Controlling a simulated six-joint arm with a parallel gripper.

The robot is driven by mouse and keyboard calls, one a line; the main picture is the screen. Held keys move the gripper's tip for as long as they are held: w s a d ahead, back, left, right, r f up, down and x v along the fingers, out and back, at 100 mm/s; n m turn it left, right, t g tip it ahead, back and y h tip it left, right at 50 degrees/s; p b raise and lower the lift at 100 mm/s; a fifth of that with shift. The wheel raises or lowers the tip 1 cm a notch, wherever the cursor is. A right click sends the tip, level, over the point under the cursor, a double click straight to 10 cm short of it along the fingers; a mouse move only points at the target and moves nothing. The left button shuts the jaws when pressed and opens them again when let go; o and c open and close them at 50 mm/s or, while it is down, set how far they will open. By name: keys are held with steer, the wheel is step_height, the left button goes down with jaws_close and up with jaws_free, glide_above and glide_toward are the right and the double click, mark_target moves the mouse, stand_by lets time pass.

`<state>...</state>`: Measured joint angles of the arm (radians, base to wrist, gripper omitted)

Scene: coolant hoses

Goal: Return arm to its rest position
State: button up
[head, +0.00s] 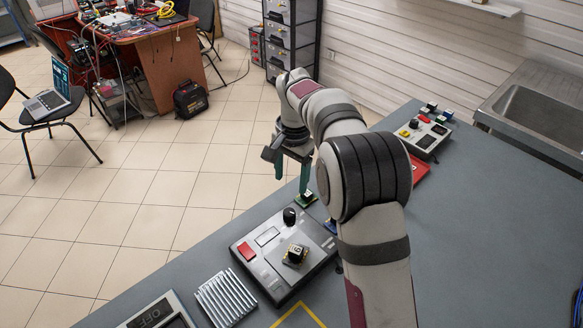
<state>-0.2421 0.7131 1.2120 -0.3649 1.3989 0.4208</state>
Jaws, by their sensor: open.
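My gripper (293,180) hangs from my arm near the table's left edge, in the middle of the head view. Its two green fingers point down and are apart, with nothing seen between them. A small green item (305,199) lies on the table just below the right finger; I cannot tell whether they touch. My arm reaches from the bottom right across the table and hides part of it. No coolant hose can be made out.
A grey control box (262,262) with a red button and black knob stands before my gripper. A ridged silver block (225,298) lies beside it. Behind my arm are a red tray (421,172) and another control box (421,137). The grey table (490,240) is clear right of my arm.

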step_height(320, 180, up, 4)
steer(key=shift+d+f, duration=0.1)
steer(key=shift+f, duration=0.05)
stand_by(0.3)
steer(key=s+d+r, duration=0.3)
steer(key=s, duration=0.3)
steer(key=s+d+r, duration=0.2)
steer(key=s+r, duration=0.1)
steer(key=s, duration=0.3)
steer(key=s+d+f, duration=0.2)
steer(key=s, duration=0.9)
steer(key=s+d+f+n+y, duration=0.1)
steer(key=s+d+f, duration=0.1)
steer(key=s, duration=1)
steer(key=shift+s+f+g, duration=0.25)
steer(key=shift+f+g, duration=0.05)
steer(key=shift+f, duration=0.3)
